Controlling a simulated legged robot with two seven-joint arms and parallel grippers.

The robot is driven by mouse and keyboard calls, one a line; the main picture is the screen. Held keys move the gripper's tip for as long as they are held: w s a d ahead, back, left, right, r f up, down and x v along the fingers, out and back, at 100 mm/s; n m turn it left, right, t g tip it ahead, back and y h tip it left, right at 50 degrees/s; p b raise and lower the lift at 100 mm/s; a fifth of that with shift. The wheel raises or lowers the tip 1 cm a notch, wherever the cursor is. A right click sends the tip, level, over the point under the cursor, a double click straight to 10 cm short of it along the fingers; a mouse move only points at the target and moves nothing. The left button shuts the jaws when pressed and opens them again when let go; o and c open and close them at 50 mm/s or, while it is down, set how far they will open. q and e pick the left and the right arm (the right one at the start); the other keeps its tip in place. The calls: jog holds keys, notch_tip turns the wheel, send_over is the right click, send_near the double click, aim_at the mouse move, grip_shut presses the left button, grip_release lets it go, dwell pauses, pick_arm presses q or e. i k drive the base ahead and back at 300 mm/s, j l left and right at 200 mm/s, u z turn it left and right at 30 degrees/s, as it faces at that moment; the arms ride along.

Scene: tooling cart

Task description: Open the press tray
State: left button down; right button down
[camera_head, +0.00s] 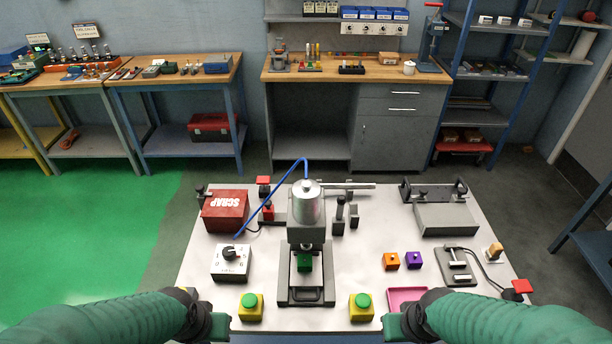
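The press (306,208) stands in the middle of the white table, a silver cylinder on a grey body. Its tray (306,297) is at the foot, a dark frame with a handle bar along the front edge. A green block (304,262) sits under the press head. My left gripper (219,326) is at the table's front edge, left of and apart from the tray. My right gripper (392,326) is at the front edge, right of and apart from the tray. Their fingers are too small and edge-on to tell if they are open.
Yellow boxes with green buttons stand left (251,306) and right (361,306) of the tray. A pink tray (407,297) lies by my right gripper.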

aim_at(312, 280)
jog(key=j+z, duration=0.15)
jog(key=j, duration=1.65)
